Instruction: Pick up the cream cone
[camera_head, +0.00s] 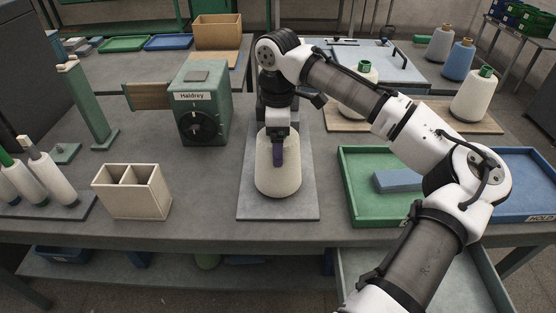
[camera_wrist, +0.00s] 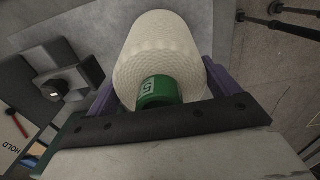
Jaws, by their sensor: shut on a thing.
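The cream cone (camera_head: 278,180) is upright over the grey plate (camera_head: 250,206) in the middle of the bench. I cannot tell whether its base touches the plate. My gripper (camera_head: 278,152) comes down on it from above, with one purple finger showing against its near side. In the wrist view the cream cone (camera_wrist: 165,45) lies between my two purple fingers, and my gripper (camera_wrist: 162,85) is shut on it. Its green top (camera_wrist: 160,92) with a pale label shows close to the palm. In the head view that top is hidden by my gripper.
A green box marked Haldrey (camera_head: 204,105) and a beige divided bin (camera_head: 132,190) stand left. A green tray (camera_head: 360,207) with a blue block (camera_head: 400,180) is close on the right. Another pale cone (camera_head: 475,97) stands on a board behind. Thread spools (camera_head: 52,180) stand far left.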

